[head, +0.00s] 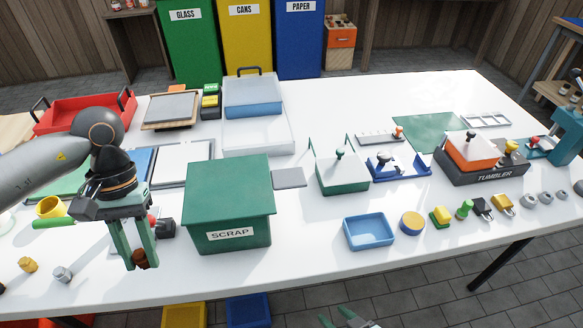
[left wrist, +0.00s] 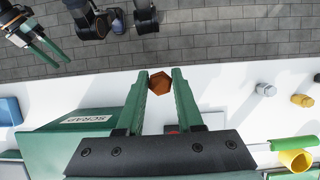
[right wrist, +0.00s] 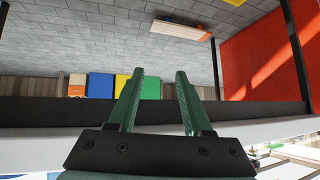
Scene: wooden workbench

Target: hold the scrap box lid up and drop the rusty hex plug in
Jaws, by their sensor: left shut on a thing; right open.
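The green scrap box (head: 228,212) stands on the white workbench with its flat lid (head: 229,183) down; it also shows in the left wrist view (left wrist: 75,153). My left gripper (head: 139,264) is shut on the rusty hex plug (head: 140,259), to the left of the box. The brown plug shows between the fingertips in the left wrist view (left wrist: 160,83). My right gripper (right wrist: 155,78) is open and empty. In the head view its fingertips (head: 340,318) show at the bottom edge, in front of the bench.
A blue tray (head: 369,232) and a yellow round piece (head: 412,222) lie right of the box. A grey flat plate (head: 288,178) lies beside it. Small hex pieces (head: 62,274) lie at the front left. The front edge is mostly clear.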

